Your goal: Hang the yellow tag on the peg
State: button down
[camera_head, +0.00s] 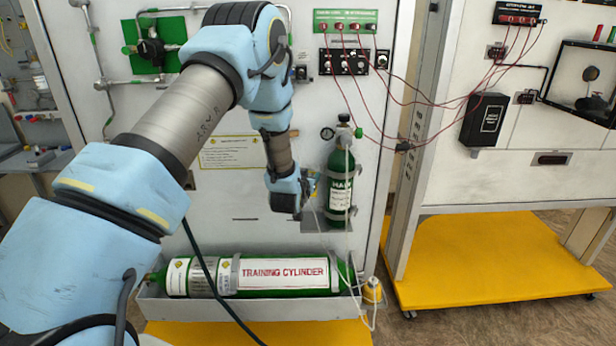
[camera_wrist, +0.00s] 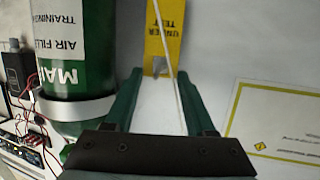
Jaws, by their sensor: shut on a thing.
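The yellow tag (camera_wrist: 164,28), with "UNDER TEST" upside down, is in the wrist view at top centre, its near end at my fingertips. My gripper (camera_wrist: 160,76) is shut on the tag. A small grey piece (camera_wrist: 155,66) shows at the tag's near end; I cannot tell whether it is the peg. A thin white cord runs across the tag and between the fingers. In the head view my gripper (camera_head: 309,186) is close to the white panel, just left of the upright green cylinder (camera_head: 341,180). The tag is too small there to make out clearly.
The upright cylinder (camera_wrist: 78,75) stands close on the left in the wrist view. A framed notice (camera_wrist: 275,125) is at right. Below, a training cylinder (camera_head: 285,274) lies in a grey tray (camera_head: 250,307). Red hoses (camera_head: 405,90) hang to the right of my arm.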

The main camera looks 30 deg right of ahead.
jog(key=shift+c, duration=0.8)
grip_release()
jog(key=shift+s, duration=0.1)
jog(key=b+v, duration=0.4)
jog(key=v, duration=0.7)
jog(key=w+a+r+n+g+y, duration=0.2)
jog(key=a+n+g+y, duration=0.3)
jog(key=a, duration=1.7)
jog(key=s+a+r+n+g+y, duration=0.1)
jog(key=s+a+g+y, duration=0.3)
jog(key=s+a, duration=1)
jog(key=shift+s+a+r+n+g, duration=0.3)
jog(key=shift+a+r+n+g, duration=0.1)
jog(key=shift+a+r, duration=0.45)
